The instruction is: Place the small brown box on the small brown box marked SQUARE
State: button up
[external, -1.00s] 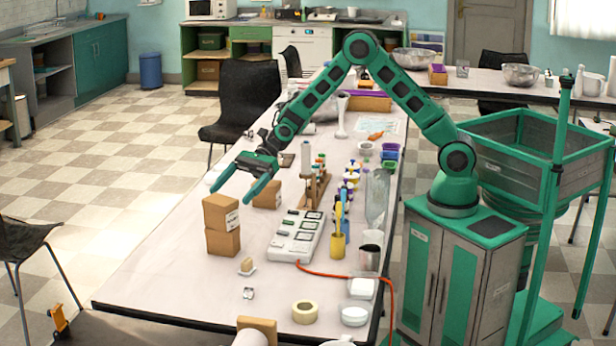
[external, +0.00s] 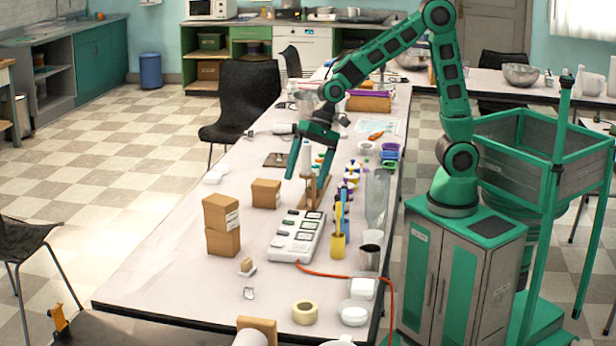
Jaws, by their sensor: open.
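Two small brown boxes stand stacked near the table's left edge. The upper brown box (external: 220,212) has a white label on its right side and rests on the lower brown box (external: 222,241). A third small brown box (external: 266,194) stands alone behind them to the right. The word SQUARE is too small to read on any of them. My gripper (external: 305,178) is open and empty, pointing down to the right of the lone box, over the area of the wooden rack. It is apart from all the boxes.
A wooden rack (external: 318,190) stands below my gripper. A white multi-panel device (external: 296,236), a yellow cup (external: 338,246) with tools and a tape roll (external: 305,312) lie nearer. A clear bottle (external: 377,197) stands at right. The table's front left is mostly free.

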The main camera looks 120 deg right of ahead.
jog(key=s+a+n+g, duration=0.1)
jog(key=s+n+g, duration=0.1)
jog(key=s, duration=0.8)
jog(key=s+a+r+n+g+h, duration=0.1)
jog(key=s+n, duration=0.4)
jog(key=s, duration=0.5)
jog(key=s+a+r+n+g, duration=0.1)
jog(key=s+a+n+g, duration=0.1)
jog(key=s, duration=0.9)
jog(key=shift+a+r+n+g+h, duration=0.3)
jog(key=shift+a+n, duration=0.25)
jog(key=shift+n, duration=0.45)
jog(key=shift+w+f, duration=0.1)
jog(key=shift+w, duration=0.05)
